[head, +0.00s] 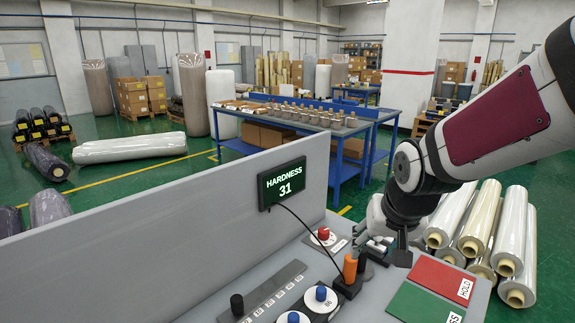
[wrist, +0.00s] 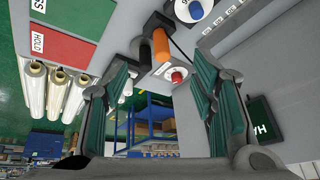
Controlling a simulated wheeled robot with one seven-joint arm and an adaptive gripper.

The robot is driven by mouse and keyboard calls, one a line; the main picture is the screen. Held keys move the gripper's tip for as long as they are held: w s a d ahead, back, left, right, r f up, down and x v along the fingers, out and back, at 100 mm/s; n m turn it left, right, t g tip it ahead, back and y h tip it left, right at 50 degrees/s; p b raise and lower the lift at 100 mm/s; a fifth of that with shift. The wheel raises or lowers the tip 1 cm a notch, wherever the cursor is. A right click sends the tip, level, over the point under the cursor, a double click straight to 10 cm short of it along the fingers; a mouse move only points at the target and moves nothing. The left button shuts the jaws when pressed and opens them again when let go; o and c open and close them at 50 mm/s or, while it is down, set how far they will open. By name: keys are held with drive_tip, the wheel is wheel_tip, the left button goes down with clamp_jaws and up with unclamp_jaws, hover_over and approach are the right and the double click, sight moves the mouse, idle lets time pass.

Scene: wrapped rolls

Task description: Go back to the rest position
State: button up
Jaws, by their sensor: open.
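My gripper (head: 381,247) hangs over the right part of the grey bench, at the end of my arm coming from the right. In the wrist view its two teal-padded fingers stand wide apart with nothing between them (wrist: 160,72). An orange cylinder (head: 350,267) stands upright in a dark holder just left of my gripper; it also shows in the wrist view (wrist: 160,45), beyond the fingertips. A black cylinder (wrist: 132,50) stands beside it, partly hidden by my gripper in the head view. The rest position itself is not marked in either view.
A display (head: 282,184) reads "HARDNESS 31" on the grey partition (head: 150,240). A red HOLD pad (head: 440,278) and a green pad (head: 425,305) lie on the bench. A red button (head: 323,234) and knobs stand nearby. Wrapped rolls (head: 480,225) are stacked at right.

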drive_tip(key=s+r+n, duration=0.1)
drive_tip(key=s+r, duration=0.2)
drive_tip(key=s, duration=0.7)
drive_tip(key=s+r+n, duration=0.1)
drive_tip(key=s+r, duration=0.2)
drive_tip(key=s, duration=0.8)
drive_tip(key=shift+d+r, duration=0.3)
